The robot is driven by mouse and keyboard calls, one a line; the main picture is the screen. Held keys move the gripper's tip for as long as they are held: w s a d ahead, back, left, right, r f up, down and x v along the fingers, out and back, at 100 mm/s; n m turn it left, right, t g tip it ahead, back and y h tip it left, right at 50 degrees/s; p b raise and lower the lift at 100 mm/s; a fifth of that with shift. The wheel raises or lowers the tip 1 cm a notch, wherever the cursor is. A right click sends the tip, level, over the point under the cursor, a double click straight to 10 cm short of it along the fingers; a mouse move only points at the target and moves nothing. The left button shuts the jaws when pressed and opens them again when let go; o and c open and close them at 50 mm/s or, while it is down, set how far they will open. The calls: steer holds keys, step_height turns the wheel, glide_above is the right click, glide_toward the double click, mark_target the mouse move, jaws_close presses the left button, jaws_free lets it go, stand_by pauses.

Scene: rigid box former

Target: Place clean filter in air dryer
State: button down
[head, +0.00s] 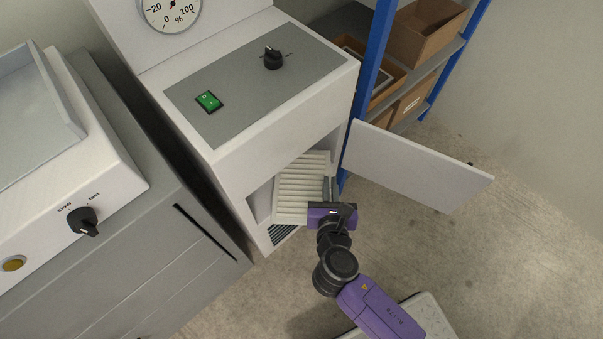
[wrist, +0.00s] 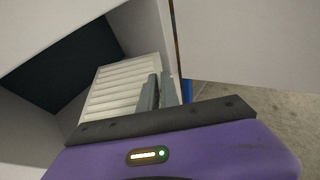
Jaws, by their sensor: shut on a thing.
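The clean filter (head: 300,184) is a white pleated panel, held tilted at the open compartment of the air dryer (head: 237,160). Part of it is inside the opening, and its near edge is by the compartment's front. My gripper (head: 328,190) is shut on the filter's right edge. In the wrist view the filter (wrist: 122,88) lies ahead and left of my gripper's grey fingers (wrist: 157,92). The dryer's dark inner space (wrist: 70,65) shows behind it. The fingers hide part of the filter's right edge. I cannot tell whether it touches the compartment walls.
The dryer's door (head: 415,168) stands open to the right, close to my gripper. A blue-framed shelf (head: 376,60) with cardboard boxes (head: 425,30) is behind it. A grey cabinet with a white machine (head: 75,180) stands at the left. The floor at right is clear.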

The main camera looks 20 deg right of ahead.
mark_target(305, 160)
steer(key=w+a, duration=0.1)
steer(key=w, duration=0.2)
steer(key=w+a+b, duration=0.1)
steer(key=w, duration=0.2)
steer(key=w+a+b, duration=0.1)
steer(key=w, duration=0.2)
steer(key=shift+w, duration=0.2)
steer(key=shift+s+f+b, duration=0.2)
steer(key=shift+f+b, duration=0.2)
steer(key=shift+f, duration=0.45)
step_height(305, 160, down, 5)
steer(key=b, duration=0.3)
steer(key=shift+w+f, duration=0.1)
steer(key=shift+f, duration=0.1)
steer(key=shift+w, duration=0.1)
steer(key=shift+r, duration=0.1)
steer(key=c, duration=1.6)
jaws_free()
